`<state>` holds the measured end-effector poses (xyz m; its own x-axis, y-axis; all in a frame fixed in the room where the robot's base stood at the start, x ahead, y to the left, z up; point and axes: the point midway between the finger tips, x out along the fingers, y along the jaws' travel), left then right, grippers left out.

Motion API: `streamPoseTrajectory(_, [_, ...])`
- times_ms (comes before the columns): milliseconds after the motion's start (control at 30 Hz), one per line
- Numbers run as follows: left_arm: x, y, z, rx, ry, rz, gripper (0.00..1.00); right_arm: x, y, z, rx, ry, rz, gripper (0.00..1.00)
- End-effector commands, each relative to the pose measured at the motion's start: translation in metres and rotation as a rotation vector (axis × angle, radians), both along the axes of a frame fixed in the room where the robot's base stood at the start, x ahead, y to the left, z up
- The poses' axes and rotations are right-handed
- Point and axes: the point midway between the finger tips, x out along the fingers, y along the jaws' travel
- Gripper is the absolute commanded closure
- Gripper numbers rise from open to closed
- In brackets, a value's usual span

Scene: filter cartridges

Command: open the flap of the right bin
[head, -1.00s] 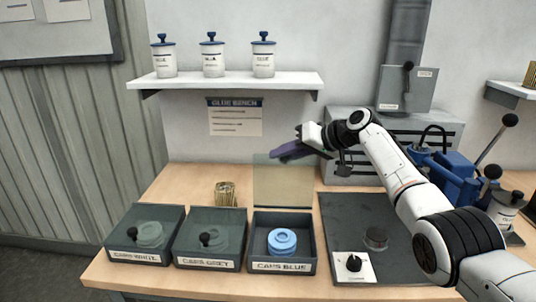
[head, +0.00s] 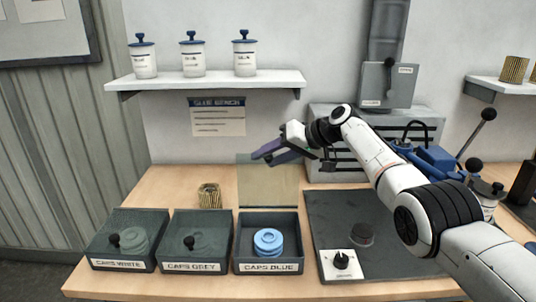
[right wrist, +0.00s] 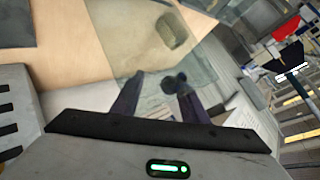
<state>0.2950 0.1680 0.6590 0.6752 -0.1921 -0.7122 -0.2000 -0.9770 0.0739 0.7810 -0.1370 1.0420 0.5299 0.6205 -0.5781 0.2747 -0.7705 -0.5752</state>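The right bin, labelled CAPS BLUE (head: 240,254), is a dark open-topped box with a stack of blue caps (head: 268,240) inside. Its clear flap (head: 268,185) stands up at the back edge, raised off the opening. My right gripper (head: 262,154) is at the top of the raised flap. In the right wrist view the two dark fingers (right wrist: 160,88) are apart, and a dark round knob (right wrist: 174,81) shows close to the right fingertip. I cannot tell whether a finger touches the flap. My left gripper is out of view.
The CAPS WHITE bin (head: 95,253) and CAPS GREY bin (head: 180,256) stand to the left with their flaps down. A small ribbed holder (head: 209,196) stands behind them. A dark mat (head: 330,215) with a dial lies to the right. A shelf (head: 215,82) with jars hangs above.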

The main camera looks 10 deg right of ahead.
Motion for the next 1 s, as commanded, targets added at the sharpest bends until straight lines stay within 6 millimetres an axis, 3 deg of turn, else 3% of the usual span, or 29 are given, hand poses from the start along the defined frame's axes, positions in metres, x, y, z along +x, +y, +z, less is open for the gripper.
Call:
streamPoseTrajectory(567, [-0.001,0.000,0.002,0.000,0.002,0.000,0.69,-0.002,-0.003,0.003,-0.001,-0.003,0.001,0.63])
streamPoseTrajectory(1000, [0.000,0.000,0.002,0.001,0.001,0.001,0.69,-0.029,-0.036,0.031,-0.004,-0.007,-0.003,0.63])
